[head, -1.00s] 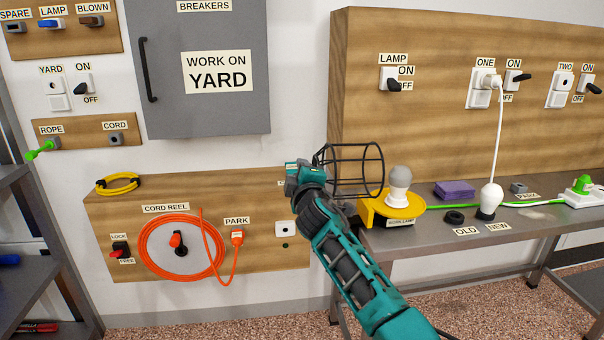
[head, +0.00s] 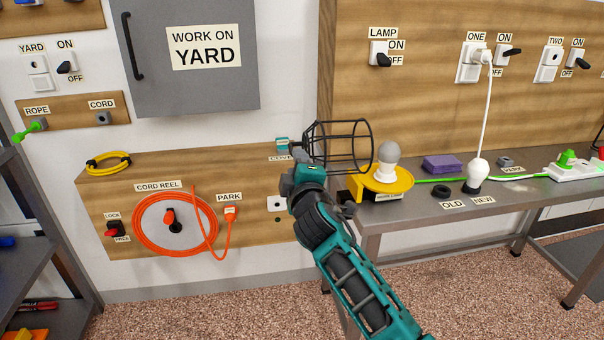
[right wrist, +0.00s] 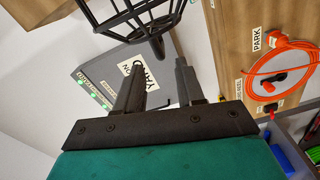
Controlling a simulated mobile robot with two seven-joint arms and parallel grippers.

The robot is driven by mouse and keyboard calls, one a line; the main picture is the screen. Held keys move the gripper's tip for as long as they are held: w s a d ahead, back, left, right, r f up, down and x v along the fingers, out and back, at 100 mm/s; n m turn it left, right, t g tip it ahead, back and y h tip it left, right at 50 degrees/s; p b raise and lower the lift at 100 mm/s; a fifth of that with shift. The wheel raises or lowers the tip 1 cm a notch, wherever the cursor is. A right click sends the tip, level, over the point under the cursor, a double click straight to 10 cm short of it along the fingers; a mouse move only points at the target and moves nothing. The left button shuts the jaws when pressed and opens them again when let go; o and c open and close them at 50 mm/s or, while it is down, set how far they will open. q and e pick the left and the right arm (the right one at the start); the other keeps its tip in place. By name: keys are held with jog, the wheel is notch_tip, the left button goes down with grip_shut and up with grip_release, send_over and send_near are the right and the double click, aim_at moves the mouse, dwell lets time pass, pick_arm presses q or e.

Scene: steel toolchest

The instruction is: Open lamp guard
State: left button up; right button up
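The lamp guard (head: 343,147) is a black wire cage lying sideways, to the left of the grey bulb (head: 388,153) in the head view. The bulb stands upright on a yellow lamp base (head: 366,187) at the bench's left end, and the cage does not enclose it. My right gripper (head: 298,150) is at the cage's left end. The guard's dark end (right wrist: 158,47) shows just beyond the fingertips; contact cannot be told. My left gripper is out of view.
The steel bench (head: 420,207) holds a purple block (head: 441,164), a white bulb (head: 478,174), a black ring (head: 440,191) and a power strip (head: 580,171). A cord reel (head: 174,224) is on the low wooden panel at left. A dark shelf (head: 45,245) stands far left.

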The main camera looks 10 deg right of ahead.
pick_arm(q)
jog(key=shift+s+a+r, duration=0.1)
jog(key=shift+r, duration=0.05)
pick_arm(e)
jog(key=shift+s+d, duration=0.1)
jog(key=shift+s, duration=2.45)
jog(key=s+d+f+m+g+y+p, duration=0.1)
jog(key=s+d+f+m+g, duration=0.15)
jog(key=s+f, duration=0.45)
jog(key=s+d+f+m+g+p, duration=0.15)
jog(key=s+f+m, duration=0.35)
jog(key=f, duration=0.5)
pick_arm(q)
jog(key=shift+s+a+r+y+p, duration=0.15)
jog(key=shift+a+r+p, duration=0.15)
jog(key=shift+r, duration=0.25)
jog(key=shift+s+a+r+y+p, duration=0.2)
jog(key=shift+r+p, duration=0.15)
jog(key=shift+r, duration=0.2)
pick_arm(e)
jog(key=s+d+f+m+g, duration=0.1)
jog(key=s+d+f+m, duration=0.1)
jog(key=s, duration=0.6)
jog(key=s+d+f+m+g, duration=0.2)
jog(key=s+f, duration=0.3)
jog(key=s, duration=0.4)
jog(key=shift+s+d+f+m, duration=0.25)
jog(key=shift+d+m, duration=0.4)
jog(key=shift+m, duration=0.2)
